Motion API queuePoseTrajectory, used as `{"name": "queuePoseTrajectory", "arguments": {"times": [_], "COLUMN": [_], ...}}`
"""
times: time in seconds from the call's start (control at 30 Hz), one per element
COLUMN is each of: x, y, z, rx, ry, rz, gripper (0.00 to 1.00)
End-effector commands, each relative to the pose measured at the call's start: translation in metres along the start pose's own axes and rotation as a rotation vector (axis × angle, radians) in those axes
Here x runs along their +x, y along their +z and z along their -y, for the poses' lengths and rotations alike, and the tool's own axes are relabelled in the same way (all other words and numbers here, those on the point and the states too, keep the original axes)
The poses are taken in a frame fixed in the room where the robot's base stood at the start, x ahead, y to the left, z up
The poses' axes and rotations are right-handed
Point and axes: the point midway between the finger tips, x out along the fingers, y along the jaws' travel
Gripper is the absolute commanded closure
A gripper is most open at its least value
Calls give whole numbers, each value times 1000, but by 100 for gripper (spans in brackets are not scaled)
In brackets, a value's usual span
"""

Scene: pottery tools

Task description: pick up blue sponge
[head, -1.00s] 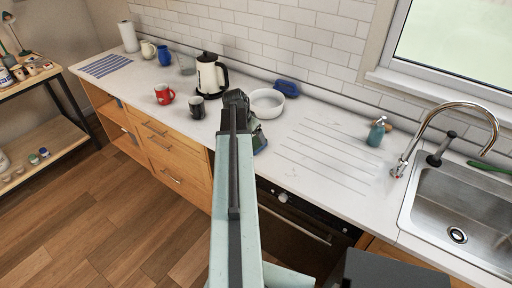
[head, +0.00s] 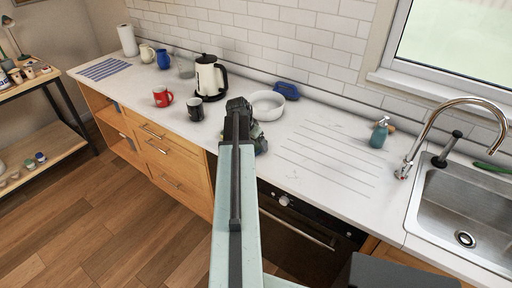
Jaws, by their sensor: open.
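My gripper (head: 247,122) is at the end of my outstretched arm, over the front part of the white counter, just in front of the white bowl. The arm hides most of it, and its fingers are hard to make out; nothing shows held in it. A dark blue, rounded block-like object (head: 287,90) lies against the wall behind the bowl, to the right of and beyond my gripper. I cannot tell whether it is the sponge. No other sponge shows clearly, and the counter under my gripper is hidden.
The white bowl (head: 267,104) stands close beyond my gripper. A black mug (head: 195,109), red mug (head: 162,97) and kettle (head: 208,77) stand to the left. A soap bottle (head: 379,134) and the sink (head: 462,210) are to the right. The ridged counter (head: 325,155) between is clear.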

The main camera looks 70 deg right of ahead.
Motion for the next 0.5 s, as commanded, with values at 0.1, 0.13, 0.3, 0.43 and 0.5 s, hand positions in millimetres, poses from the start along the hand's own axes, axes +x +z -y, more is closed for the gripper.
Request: {"name": "queuePoseTrajectory", "arguments": {"times": [0.1, 0.13, 0.3, 0.43, 0.5], "x": [1, 1, 1, 1, 1], "y": [1, 1, 1, 1, 1], "z": [0, 0, 0, 0, 0], "rx": [0, 0, -1, -1, -1], "ry": [0, 0, 0, 0, 0], "rz": [0, 0, 0, 0, 0], "gripper": [15, 15, 15, 52, 53]}}
